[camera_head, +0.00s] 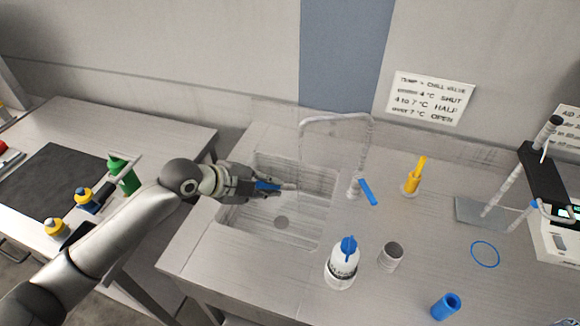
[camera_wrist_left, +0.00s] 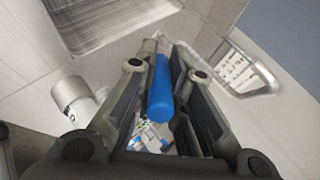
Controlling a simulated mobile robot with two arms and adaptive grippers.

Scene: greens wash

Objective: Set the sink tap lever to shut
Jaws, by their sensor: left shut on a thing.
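The sink (camera_head: 215,208) is set into the steel counter. The tall arched tap (camera_head: 372,135) stands behind and to its right, and its blue lever (camera_head: 368,192) slants from the tap's base toward the front right. A separate yellow lever (camera_head: 415,170) stands upright farther right. My left gripper (camera_head: 262,186) is over the sink, left of the tap and clear of its lever. It is shut on a blue-handled tool with a thin pale rod (camera_head: 268,186); the blue handle also shows between the fingers in the left wrist view (camera_wrist_left: 160,90). My right gripper is not in view.
A white bottle with a blue top (camera_head: 342,266), a grey cup (camera_head: 391,257), a blue cup (camera_head: 446,306) and a blue ring (camera_head: 485,254) are on the counter's right part. A stand (camera_head: 510,185) is farther right. A wall sign (camera_head: 431,98) lists valve settings.

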